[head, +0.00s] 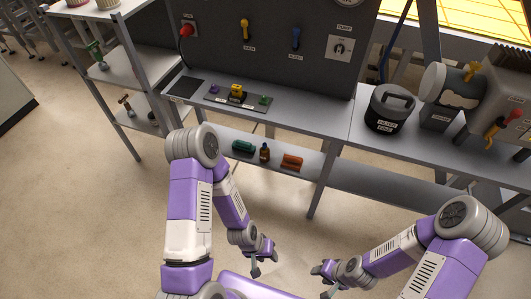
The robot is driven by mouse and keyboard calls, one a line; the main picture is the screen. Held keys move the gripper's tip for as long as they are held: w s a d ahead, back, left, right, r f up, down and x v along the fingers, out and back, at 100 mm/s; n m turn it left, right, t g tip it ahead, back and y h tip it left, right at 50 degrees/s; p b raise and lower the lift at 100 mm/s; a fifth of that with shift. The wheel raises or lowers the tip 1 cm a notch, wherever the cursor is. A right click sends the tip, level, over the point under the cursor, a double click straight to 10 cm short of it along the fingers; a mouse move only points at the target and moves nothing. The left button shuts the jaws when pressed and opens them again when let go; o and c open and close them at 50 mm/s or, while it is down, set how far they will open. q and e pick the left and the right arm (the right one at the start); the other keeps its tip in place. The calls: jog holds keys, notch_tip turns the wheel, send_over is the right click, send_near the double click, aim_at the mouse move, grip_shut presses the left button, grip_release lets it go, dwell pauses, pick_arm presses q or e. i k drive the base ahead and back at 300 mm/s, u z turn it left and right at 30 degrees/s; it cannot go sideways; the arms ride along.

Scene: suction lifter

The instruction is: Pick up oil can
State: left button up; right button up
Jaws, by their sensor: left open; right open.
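I cannot tell for certain which object is the oil can. On the lower shelf under the bench lie a green item (243,147), a small dark bottle with an orange band (264,153) and an orange item (292,162). On the left rack, a green spouted-looking object (97,54) stands on the upper shelf and a brown object (127,107) on the lower one. My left gripper (263,262) is open and empty, low in front of the bench. My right gripper (319,281) is open and empty, to its right. Both are apart from all these objects.
A dark panel (275,35) with levers rises behind. Bench posts flank the lower shelf. Open floor lies left.

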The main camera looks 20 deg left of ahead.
aim_at(264, 154)
jog(key=k, duration=0.35)
jog(key=u, duration=1.45)
jog(key=i, duration=1)
jog(key=z, duration=0.65)
jog(key=i, duration=0.8)
jog(key=z, duration=0.8)
